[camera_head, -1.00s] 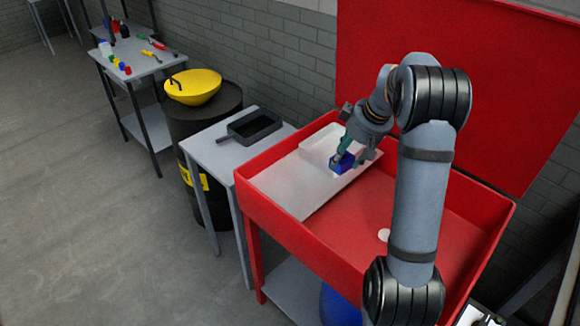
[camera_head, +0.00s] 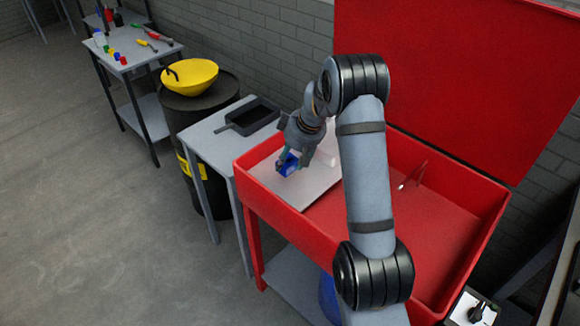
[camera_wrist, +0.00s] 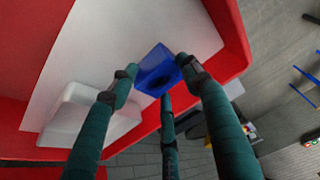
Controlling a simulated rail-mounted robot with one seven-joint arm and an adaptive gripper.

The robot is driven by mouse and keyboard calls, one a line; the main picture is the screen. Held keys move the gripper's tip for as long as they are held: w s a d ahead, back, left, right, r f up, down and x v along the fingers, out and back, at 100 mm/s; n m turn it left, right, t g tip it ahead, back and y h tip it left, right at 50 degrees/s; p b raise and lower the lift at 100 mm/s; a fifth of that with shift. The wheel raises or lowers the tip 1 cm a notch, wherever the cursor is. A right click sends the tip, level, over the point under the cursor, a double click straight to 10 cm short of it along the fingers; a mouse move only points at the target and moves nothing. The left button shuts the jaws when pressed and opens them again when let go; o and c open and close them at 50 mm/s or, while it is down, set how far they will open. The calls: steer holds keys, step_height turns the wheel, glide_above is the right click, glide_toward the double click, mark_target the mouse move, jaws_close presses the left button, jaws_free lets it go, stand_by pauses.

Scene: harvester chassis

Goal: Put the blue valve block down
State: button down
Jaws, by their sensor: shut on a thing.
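The blue valve block (camera_head: 287,163) is held in my gripper (camera_head: 292,153) over the left part of a pale flat board (camera_head: 312,186) in the red tub (camera_head: 300,213). In the wrist view the block (camera_wrist: 157,70) sits between the teal fingers of my gripper (camera_wrist: 160,78), which are shut on it. The pale board (camera_wrist: 115,45) lies beneath it. Whether the block touches the board or hangs just above it, I cannot tell. My fingers hide part of the block.
A white raised tray (camera_wrist: 75,125) stands on the board, mostly hidden by my arm in the head view. A thin tool-like thing (camera_head: 412,176) lies in the tub's right part. A grey side table with a black pan (camera_head: 252,117) and a drum with a yellow bowl (camera_head: 190,76) stand left.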

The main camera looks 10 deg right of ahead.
mark_target(293, 164)
steer(key=shift+f, duration=1.85)
steer(key=shift+f, duration=0.15)
steer(key=c, duration=0.8)
jaws_free()
steer(key=shift+s, duration=0.1)
steer(key=shift+c, duration=0.2)
steer(key=v, duration=1.2)
steer(key=shift+d, duration=0.1)
